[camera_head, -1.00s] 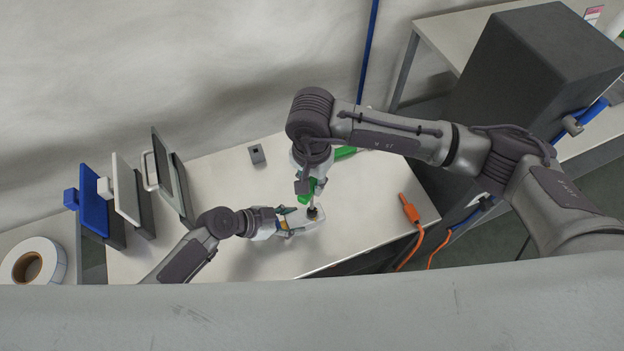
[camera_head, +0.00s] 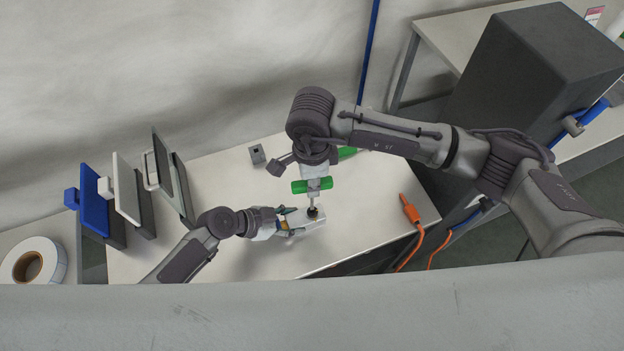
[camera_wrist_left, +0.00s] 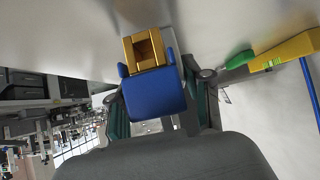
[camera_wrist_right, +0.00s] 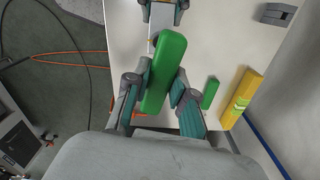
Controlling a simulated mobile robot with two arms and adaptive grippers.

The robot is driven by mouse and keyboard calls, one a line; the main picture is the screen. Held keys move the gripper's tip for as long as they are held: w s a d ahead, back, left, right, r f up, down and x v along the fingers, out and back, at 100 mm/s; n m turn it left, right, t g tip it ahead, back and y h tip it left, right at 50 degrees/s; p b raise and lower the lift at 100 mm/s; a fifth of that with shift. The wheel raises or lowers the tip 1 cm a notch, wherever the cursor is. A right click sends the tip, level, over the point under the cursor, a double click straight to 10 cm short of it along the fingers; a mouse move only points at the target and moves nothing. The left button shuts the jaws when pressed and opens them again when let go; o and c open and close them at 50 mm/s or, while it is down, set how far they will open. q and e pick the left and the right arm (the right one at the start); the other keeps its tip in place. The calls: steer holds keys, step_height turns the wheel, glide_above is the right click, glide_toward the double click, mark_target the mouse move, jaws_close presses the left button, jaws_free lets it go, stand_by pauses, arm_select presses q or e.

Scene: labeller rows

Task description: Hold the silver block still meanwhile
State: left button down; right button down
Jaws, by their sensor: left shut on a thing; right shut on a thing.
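A silver block (camera_head: 318,236) is over the table at the table's middle, with a dark round knob on top. My left gripper (camera_head: 284,222) is shut on it from the left. In the left wrist view a blue piece (camera_wrist_left: 153,95) and a hollow gold piece (camera_wrist_left: 148,48) sit between its fingers (camera_wrist_left: 160,108); how they join the block is unclear. My right gripper (camera_wrist_right: 158,92) is shut on the green handle (camera_wrist_right: 165,72) of a T-shaped tool. In the head view the handle (camera_head: 299,187) lies crosswise above the block, its shaft reaching down to the knob.
A small grey block (camera_head: 257,154) sits behind on the table (camera_head: 220,170). A yellow bar (camera_wrist_right: 242,98) and a green piece (camera_wrist_right: 210,92) lie near the right gripper. Upright panels (camera_head: 95,215) stand left. An orange tool (camera_head: 409,207) with cable lies at the right edge.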

stand_by(0.3)
steer(key=shift+m, duration=0.6)
steer(key=shift+n, duration=1.2)
steer(key=n, duration=0.5)
steer(key=shift+n, duration=0.8)
